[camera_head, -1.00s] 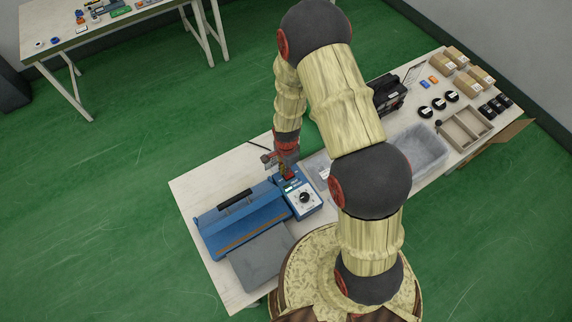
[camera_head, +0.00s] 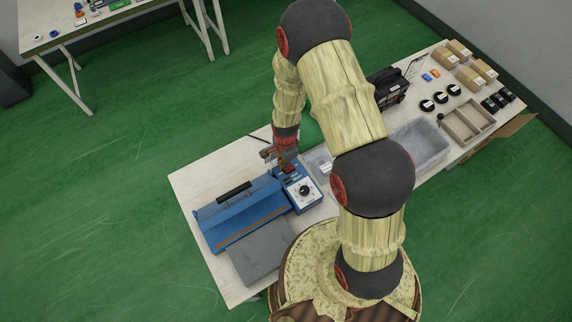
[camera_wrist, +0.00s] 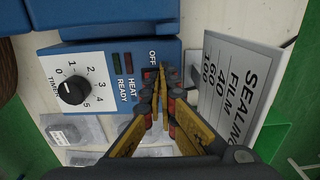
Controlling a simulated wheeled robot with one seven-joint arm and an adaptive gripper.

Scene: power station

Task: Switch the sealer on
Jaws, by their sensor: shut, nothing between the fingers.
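The blue sealer (camera_head: 243,218) lies on the near left of the workbench, with a black handle (camera_head: 234,192) on its lid. Its control box (camera_head: 303,190) is on the right side. A red switch (camera_head: 288,169) shows small at the back of the box. My gripper (camera_wrist: 160,73) is shut and empty, its fingertips beside the OFF label, covering the switch there. Contact cannot be told.
A sealing card (camera_wrist: 237,85) stands right of the fingers in the wrist view. A clear bin (camera_head: 420,148), a divided tray (camera_head: 466,122), black rolls and cartons (camera_head: 470,68) occupy the bench's right. A second table (camera_head: 100,22) stands at the back left.

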